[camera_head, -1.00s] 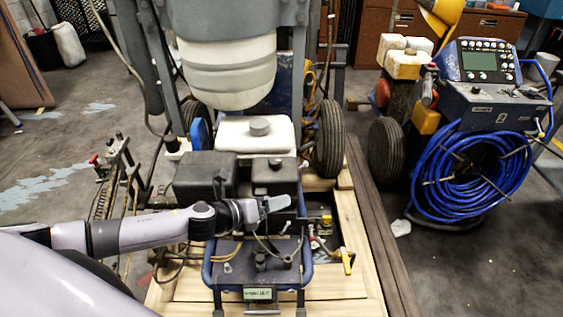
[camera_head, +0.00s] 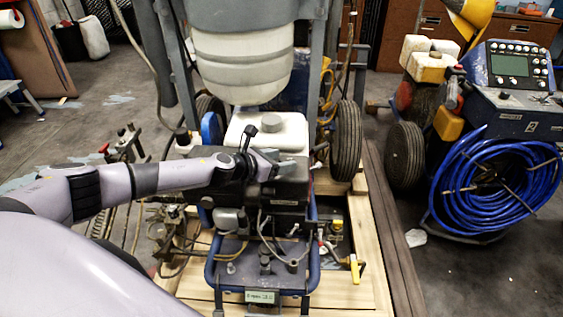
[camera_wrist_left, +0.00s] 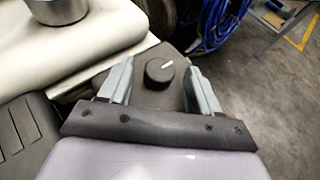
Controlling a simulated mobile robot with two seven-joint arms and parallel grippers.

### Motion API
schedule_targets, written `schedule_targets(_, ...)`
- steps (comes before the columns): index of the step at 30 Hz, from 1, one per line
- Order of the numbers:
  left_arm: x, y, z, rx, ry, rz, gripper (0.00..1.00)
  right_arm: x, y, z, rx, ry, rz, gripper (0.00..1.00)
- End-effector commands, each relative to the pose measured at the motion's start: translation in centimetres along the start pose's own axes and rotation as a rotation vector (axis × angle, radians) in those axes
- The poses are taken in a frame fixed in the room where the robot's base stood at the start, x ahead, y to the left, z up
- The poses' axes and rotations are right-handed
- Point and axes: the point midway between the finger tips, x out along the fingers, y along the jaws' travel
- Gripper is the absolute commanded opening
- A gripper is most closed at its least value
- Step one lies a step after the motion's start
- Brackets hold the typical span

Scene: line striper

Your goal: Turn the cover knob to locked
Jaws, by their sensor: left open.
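The cover knob (camera_wrist_left: 159,74) is a round black knob with a white mark on its top, seen in the left wrist view. It sits on a dark cover (camera_wrist_left: 142,98). My left gripper (camera_wrist_left: 160,66) is open, with one finger on each side of the knob in that picture. Gaps show between the knob and both fingers; whether the fingertips are level with it I cannot tell. In the head view my left gripper (camera_head: 264,148) is over the dark engine block, and I cannot make out the knob there. My right gripper is not in view.
A white tank (camera_head: 288,132) stands just behind the gripper; its metal cap (camera_wrist_left: 58,8) shows in the left wrist view. A large white ribbed container (camera_head: 242,65) hangs above. A wheel (camera_head: 346,140) and a coil of blue hose (camera_head: 495,185) are to the right.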

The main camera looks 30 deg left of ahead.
Motion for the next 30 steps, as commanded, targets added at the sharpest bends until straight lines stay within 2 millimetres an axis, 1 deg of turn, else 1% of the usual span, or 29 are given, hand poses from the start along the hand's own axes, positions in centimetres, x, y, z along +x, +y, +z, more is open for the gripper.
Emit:
schedule_targets(1,0.41,-0.04,-0.07,0.0,0.0,-0.001,0.63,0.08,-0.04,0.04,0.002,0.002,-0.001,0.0)
schedule_targets(4,0.8,-0.05,-0.03,-0.001,0.0,-0.001,0.63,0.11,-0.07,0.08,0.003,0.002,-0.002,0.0)
schedule_targets(13,0.92,-0.05,0.02,0.0,0.0,-0.001,0.63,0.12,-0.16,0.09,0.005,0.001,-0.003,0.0)
schedule_targets(14,0.92,-0.05,0.02,0.0,0.0,-0.001,0.6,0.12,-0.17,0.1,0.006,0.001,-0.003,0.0)
schedule_targets(15,0.92,-0.05,0.02,0.0,0.0,-0.001,0.47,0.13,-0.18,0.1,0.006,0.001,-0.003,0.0)
schedule_targets(17,0.91,-0.05,0.01,-0.001,0.0,-0.001,0.27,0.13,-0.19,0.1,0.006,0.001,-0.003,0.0)
schedule_targets(18,0.91,-0.04,0.01,-0.001,0.0,-0.001,0.14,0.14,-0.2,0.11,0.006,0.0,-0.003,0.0)
schedule_targets(19,0.91,-0.05,0.01,-0.001,0.0,-0.001,0.07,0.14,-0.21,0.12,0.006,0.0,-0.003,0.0)
schedule_targets(26,0.85,-0.09,0.06,-0.005,0.001,0.008,0.07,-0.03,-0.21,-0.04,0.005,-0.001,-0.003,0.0)
schedule_targets(30,0.77,-0.2,0.23,-0.019,0.002,0.042,0.07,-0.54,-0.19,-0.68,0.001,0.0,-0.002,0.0)
